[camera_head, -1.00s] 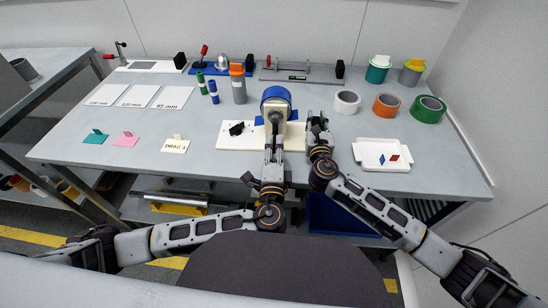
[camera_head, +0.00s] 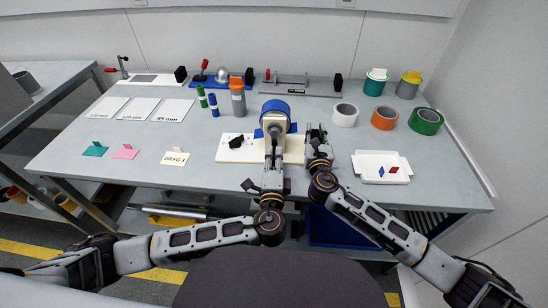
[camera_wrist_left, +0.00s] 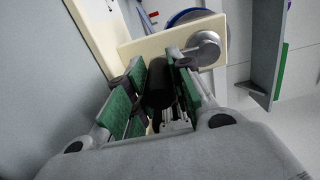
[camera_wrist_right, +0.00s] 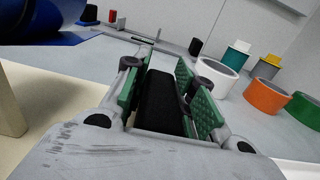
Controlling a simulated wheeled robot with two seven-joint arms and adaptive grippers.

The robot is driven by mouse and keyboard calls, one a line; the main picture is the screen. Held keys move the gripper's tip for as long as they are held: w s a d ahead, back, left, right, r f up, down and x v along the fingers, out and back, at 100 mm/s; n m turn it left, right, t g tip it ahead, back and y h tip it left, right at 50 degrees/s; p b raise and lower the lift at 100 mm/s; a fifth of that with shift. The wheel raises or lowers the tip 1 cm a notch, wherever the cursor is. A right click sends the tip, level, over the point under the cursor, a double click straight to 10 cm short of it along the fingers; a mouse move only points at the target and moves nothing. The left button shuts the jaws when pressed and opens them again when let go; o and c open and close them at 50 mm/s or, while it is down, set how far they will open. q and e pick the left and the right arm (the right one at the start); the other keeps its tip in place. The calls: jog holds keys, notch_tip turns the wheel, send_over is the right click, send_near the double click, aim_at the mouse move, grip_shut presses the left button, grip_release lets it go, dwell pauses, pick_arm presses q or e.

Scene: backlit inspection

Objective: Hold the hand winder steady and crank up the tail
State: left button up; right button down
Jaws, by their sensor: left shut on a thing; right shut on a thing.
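The hand winder has a blue drum (camera_head: 275,106) on a cream base board (camera_head: 229,153) at the front middle of the table. Its cream crank plate (camera_wrist_left: 150,42) with a silver hub (camera_wrist_left: 204,47) shows in the left wrist view. My left gripper (camera_head: 273,150) is at the winder's front. In its wrist view the green pads are shut around a dark cylindrical crank handle (camera_wrist_left: 158,84). My right gripper (camera_head: 317,144) is right of the drum, with its pads around a black grip (camera_wrist_right: 161,98). The blue drum is partly in the right wrist view. I cannot make out the tail.
A white tray (camera_head: 361,174) with small blue and red pieces lies to the right. White (camera_head: 345,114), orange (camera_head: 385,117) and green (camera_head: 426,121) rolls stand behind it. A grey cylinder (camera_head: 238,101) stands behind the winder. The front left table holds flat cards.

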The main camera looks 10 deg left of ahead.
pick_arm(q)
jog(key=shift+a+r, duration=0.25)
jog(key=shift+a, duration=0.5)
jog(key=shift+a+r, duration=0.25)
jog(key=shift+a, duration=0.45)
jog(key=shift+s+a+r, duration=0.1)
jog(key=shift+a+r, duration=1.05)
jog(key=shift+r, duration=0.1)
jog(key=shift+a+r, duration=0.2)
jog(key=shift+r, duration=0.5)
jog(key=shift+a+r, duration=0.15)
jog(key=shift+r, duration=0.55)
